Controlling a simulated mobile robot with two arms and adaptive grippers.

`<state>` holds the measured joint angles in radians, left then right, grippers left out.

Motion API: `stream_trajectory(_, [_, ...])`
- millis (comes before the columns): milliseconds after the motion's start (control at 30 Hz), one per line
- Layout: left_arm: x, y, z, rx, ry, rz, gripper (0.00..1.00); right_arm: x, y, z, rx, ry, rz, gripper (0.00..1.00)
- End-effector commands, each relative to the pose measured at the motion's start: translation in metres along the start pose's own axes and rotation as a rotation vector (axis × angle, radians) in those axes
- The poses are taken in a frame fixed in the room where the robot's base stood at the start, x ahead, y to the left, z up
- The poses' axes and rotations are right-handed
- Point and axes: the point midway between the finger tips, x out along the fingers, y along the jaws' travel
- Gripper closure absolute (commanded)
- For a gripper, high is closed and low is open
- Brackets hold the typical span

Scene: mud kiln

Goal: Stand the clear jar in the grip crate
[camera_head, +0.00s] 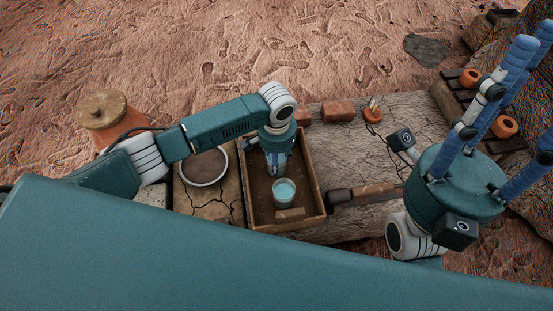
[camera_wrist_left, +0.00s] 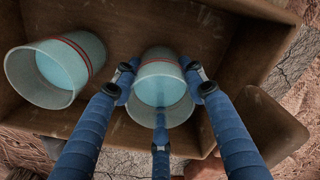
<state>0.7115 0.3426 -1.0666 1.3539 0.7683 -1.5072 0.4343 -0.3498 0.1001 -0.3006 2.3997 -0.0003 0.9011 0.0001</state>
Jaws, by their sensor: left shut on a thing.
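The grip crate (camera_head: 318,205) is a brown open box in the middle of the worktop; its wall also shows in the left wrist view (camera_wrist_left: 255,40). My left gripper (camera_head: 277,170) reaches down into it. In the left wrist view its blue fingers (camera_wrist_left: 160,100) are shut around a clear jar (camera_wrist_left: 160,82), mouth towards the camera. Whether its base touches the crate floor is hidden. A second clear jar with red bands (camera_wrist_left: 55,70) is beside it, apart from the fingers. One jar (camera_head: 284,190) shows in the head view in front of the gripper. My right gripper (camera_head: 530,75) is open and empty, fingers up.
A brown block (camera_head: 290,214) lies at the crate's near end. A dark tool (camera_head: 362,194) lies right of the crate. A round pale dish (camera_head: 205,167) is on the left, a lidded clay pot (camera_head: 110,118) beyond it. Bricks (camera_head: 338,110) stand behind.

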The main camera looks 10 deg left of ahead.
Motion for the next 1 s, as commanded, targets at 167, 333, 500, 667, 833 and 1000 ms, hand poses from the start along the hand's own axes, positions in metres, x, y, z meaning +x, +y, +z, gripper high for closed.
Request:
stream_trajectory(167, [0.002, 0.000, 0.000, 0.000, 0.000, 0.000, 0.39, 0.000, 0.000, 0.000, 0.000, -0.001, 0.000, 0.60])
stream_trajectory(333, [0.002, 0.000, 0.000, 0.000, 0.000, 0.000, 0.39, 0.000, 0.000, 0.000, 0.000, -0.001, 0.000, 0.60])
stream_trajectory(500, [0.000, 0.000, 0.000, 0.000, 0.000, 0.000, 0.39, 0.000, 0.000, 0.000, 0.000, -0.001, 0.000, 0.60])
stream_trajectory(667, [-0.024, 0.000, 0.000, 0.000, 0.002, 0.001, 0.39, 0.013, 0.000, 0.003, 0.000, -0.020, 0.000, 0.60])
stream_trajectory(833, [-0.044, 0.000, 0.000, -0.001, 0.000, 0.001, 0.39, 0.016, 0.004, 0.037, -0.013, -0.170, 0.003, 0.60])
stream_trajectory(1000, [-0.061, 0.000, 0.000, 0.000, 0.001, 0.001, 0.39, 0.009, 0.007, 0.079, -0.022, -0.353, 0.007, 0.60])
